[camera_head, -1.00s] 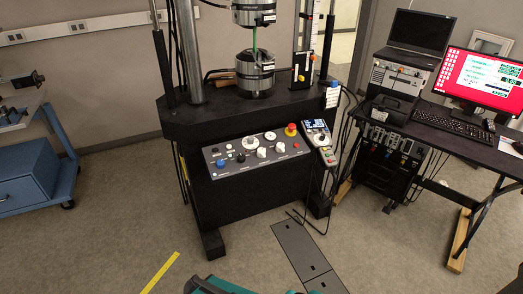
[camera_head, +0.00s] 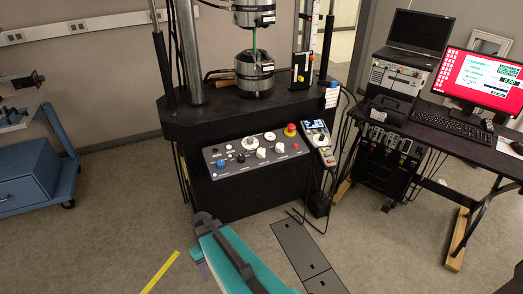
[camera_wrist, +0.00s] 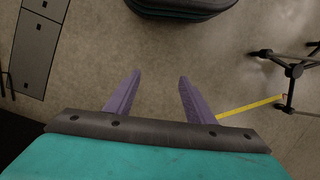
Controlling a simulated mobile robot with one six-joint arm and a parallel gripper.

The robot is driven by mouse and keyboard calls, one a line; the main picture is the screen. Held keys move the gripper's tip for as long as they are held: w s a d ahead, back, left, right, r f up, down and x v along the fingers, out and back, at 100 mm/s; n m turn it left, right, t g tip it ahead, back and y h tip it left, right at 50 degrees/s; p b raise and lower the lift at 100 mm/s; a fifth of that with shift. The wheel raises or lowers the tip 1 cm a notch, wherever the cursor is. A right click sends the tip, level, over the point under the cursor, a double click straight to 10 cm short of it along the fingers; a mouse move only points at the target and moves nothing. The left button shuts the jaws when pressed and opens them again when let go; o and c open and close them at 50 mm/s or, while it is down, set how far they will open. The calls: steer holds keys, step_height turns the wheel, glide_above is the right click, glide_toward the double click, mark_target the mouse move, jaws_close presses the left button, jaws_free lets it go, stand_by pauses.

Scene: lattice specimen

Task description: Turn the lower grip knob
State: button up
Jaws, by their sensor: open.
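The machine's sloped control panel (camera_head: 258,151) carries several knobs, including a blue one (camera_head: 221,163) at lower left and a white one (camera_head: 261,153) near the middle. Its labels are too small to read, so I cannot tell which is the lower grip knob. The lower grip (camera_head: 254,75) is a metal cylinder above, with a thin green specimen (camera_head: 254,41) standing up from it. In the wrist view my gripper (camera_wrist: 159,77) has two purple fingers apart with only floor between them. In the head view my teal arm is in front of the panel, well apart from it.
A handheld controller (camera_head: 319,134) hangs right of the panel, beside a red-and-yellow emergency button (camera_head: 290,130). A desk (camera_head: 470,147) with a monitor (camera_head: 485,77) stands right. A blue cabinet (camera_head: 28,175) is left.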

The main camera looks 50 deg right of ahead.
steer(key=w+d+r+t, duration=0.2)
steer(key=w+d+r, duration=0.6)
steer(key=d, duration=0.2)
steer(key=m+t+h+p, duration=0.1)
steer(key=t+h+p, duration=0.2)
steer(key=t, duration=0.2)
glide_toward(262, 151)
steer(key=w+d+v, duration=0.1)
steer(key=v, duration=0.3)
steer(key=shift+s+a+r, duration=0.25)
steer(key=shift+a+r, duration=0.05)
steer(key=shift+a, duration=0.15)
steer(key=shift+f, duration=0.15)
steer(key=shift+s+p+x, duration=0.2)
steer(key=shift+p+x, duration=1.6)
steer(key=shift+x, duration=4.95)
steer(key=shift+a+f, duration=0.1)
steer(key=c, duration=1.1)
